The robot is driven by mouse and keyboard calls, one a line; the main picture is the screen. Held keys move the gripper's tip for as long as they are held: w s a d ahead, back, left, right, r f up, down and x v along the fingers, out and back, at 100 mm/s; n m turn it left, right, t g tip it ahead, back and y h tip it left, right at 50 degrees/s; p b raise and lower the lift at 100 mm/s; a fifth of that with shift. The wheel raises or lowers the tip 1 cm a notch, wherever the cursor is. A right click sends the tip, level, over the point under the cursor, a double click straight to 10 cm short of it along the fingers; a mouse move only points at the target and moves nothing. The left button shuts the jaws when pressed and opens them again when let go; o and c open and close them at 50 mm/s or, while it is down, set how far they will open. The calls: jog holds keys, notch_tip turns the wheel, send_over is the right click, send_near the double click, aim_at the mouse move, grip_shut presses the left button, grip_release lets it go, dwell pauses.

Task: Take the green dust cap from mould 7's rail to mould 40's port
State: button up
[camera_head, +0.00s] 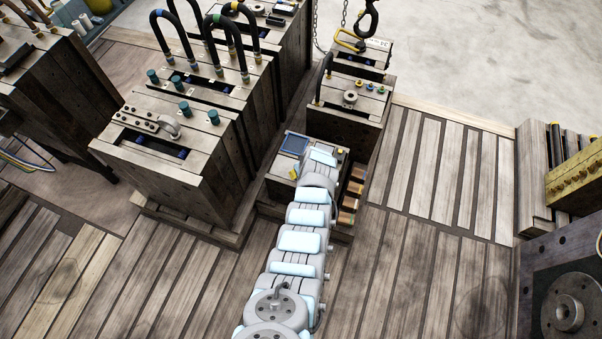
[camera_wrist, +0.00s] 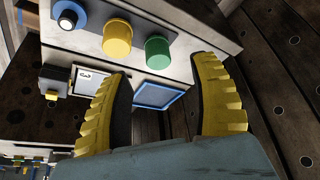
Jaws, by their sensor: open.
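In the wrist view a green cap (camera_wrist: 158,51) sits on a pale face of a mould, beside a yellow cap (camera_wrist: 117,38) and a dark fitting with a blue ring (camera_wrist: 67,18). My gripper (camera_wrist: 163,67) is open, its two yellow fingers apart. In the head view my arm reaches over a low mould with a blue-framed panel (camera_head: 292,143). The arm hides most of that mould's top and my gripper.
The blue-framed panel (camera_wrist: 158,95) and a small white label (camera_wrist: 87,77) show beyond the fingers. A mould with coloured fittings (camera_head: 345,108) stands behind the low one. Tall moulds with hoses (camera_head: 165,150) stand left. A hook (camera_head: 369,18) hangs at the back. Slatted floor (camera_head: 440,180) is clear right.

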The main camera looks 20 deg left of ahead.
jog(key=shift+b+x, duration=2.5)
jog(key=shift+x, duration=0.05)
jog(key=shift+w+d, duration=0.1)
jog(key=shift+r, duration=0.1)
jog(key=c, duration=0.9)
